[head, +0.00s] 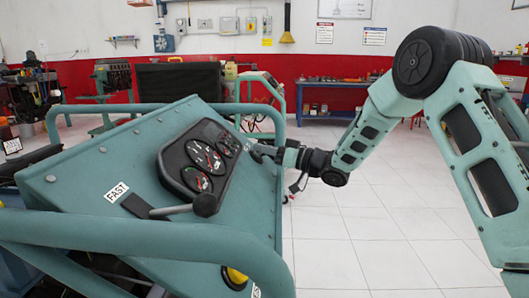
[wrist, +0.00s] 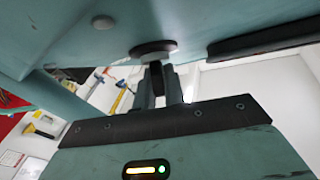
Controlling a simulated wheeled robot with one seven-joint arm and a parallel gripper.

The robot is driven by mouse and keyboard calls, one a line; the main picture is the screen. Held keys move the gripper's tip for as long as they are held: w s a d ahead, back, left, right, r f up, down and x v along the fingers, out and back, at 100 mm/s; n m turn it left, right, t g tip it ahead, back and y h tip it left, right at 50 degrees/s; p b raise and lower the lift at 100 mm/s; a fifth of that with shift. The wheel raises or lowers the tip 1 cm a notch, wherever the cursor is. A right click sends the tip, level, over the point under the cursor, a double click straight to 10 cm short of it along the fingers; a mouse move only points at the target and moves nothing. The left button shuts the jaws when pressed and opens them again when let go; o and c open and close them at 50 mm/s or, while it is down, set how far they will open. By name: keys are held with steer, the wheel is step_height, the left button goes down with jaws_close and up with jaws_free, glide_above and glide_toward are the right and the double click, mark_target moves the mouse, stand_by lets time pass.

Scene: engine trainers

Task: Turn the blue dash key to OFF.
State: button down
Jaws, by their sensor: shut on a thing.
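My gripper (head: 260,152) reaches in from the right to the teal dash panel (head: 98,180), just right of the black gauge cluster (head: 207,160). In the wrist view its fingers (wrist: 166,85) are shut on a narrow dark piece at a round black switch base (wrist: 153,48) on the panel. This piece sits where the dash key would be. Its blue colour does not show, and the fingers hide most of it. No OFF mark or key angle can be read in either view.
A lever with a black knob (head: 206,205) sticks out below the gauges, near a FAST label (head: 117,192). Teal tube rails (head: 150,228) surround the console. White tiled floor (head: 340,240) lies open to the right. A blue workbench (head: 330,97) stands at the back wall.

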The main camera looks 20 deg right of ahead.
steer(key=n+g+y, duration=0.2)
steer(key=n, duration=0.1)
steer(key=n+g+y, duration=0.1)
steer(key=n+g, duration=0.2)
steer(key=n, duration=0.1)
steer(key=shift+g+y, duration=0.3)
steer(key=shift+y, duration=0.1)
steer(key=shift+n, duration=0.3)
steer(key=c, duration=1.5)
jaws_free()
steer(key=v, duration=1.7)
steer(key=shift+w+d+f, duration=0.1)
steer(key=shift+d, duration=0.2)
